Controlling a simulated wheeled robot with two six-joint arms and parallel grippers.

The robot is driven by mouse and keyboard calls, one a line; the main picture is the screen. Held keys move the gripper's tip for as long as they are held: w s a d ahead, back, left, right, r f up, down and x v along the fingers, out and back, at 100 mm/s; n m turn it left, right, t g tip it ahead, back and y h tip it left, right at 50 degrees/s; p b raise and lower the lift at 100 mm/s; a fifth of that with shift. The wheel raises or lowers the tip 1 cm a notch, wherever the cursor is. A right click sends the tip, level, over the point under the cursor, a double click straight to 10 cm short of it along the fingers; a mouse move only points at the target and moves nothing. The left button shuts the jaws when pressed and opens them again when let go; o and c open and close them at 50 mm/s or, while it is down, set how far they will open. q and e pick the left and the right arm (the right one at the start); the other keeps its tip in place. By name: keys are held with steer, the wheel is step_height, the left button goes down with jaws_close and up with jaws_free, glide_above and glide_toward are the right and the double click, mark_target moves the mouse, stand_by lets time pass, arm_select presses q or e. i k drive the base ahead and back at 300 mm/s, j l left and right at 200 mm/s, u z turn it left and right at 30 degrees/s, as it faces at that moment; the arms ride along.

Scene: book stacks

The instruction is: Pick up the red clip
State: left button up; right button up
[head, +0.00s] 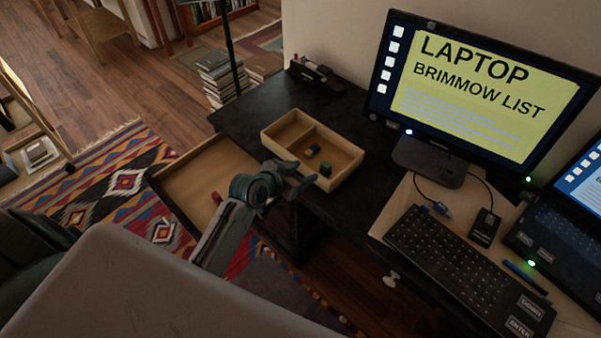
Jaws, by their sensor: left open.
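A light wooden tray (349,177) with two compartments stands on the black desk. In its right compartment lie a small dark blue item (313,149) and a small green item (325,168); a hint of red shows beside the blue one, too small to tell whether it is the red clip. My left gripper (301,176) is open and empty by the tray's near wall, seemingly above it. A small reddish spot (216,198) shows by the open drawer, beside my left arm; I cannot tell what it is. My right gripper is out of view.
An open wooden drawer (190,180) juts out at the left of the desk. A monitor (470,90), a keyboard (450,265) and a laptop (570,225) fill the right side. The black desktop (255,110) behind the tray is mostly clear.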

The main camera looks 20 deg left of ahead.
mark_target(217, 198)
steer(key=u, duration=1.5)
